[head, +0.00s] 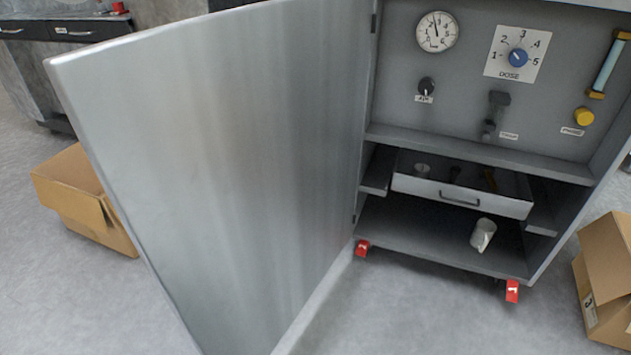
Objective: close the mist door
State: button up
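A large silvery metal door (215,150) stands wide open in the head view, hinged on the left side of a grey cabinet (480,142). It swings out toward the camera and fills the left middle of the picture. No label on it is visible, so I cannot tell for sure that it is the mist door. Its lower near part runs out of the picture. The cabinet front is open, showing a panel with a gauge (437,31), a dose dial (517,58), a black knob (427,86) and a yellow button (583,117). My gripper is not in view.
A drawer (462,192) sits partly pulled out inside the cabinet, and a white cup (483,234) is on the lower shelf. Cardboard boxes stand on the floor at left (80,195) and right (608,280). Grey floor (400,310) in front of the cabinet is clear.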

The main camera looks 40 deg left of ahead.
aim_at(226, 145)
jog(key=z, duration=1.6)
jog(key=k, duration=2.25)
jog(key=u, duration=1.85)
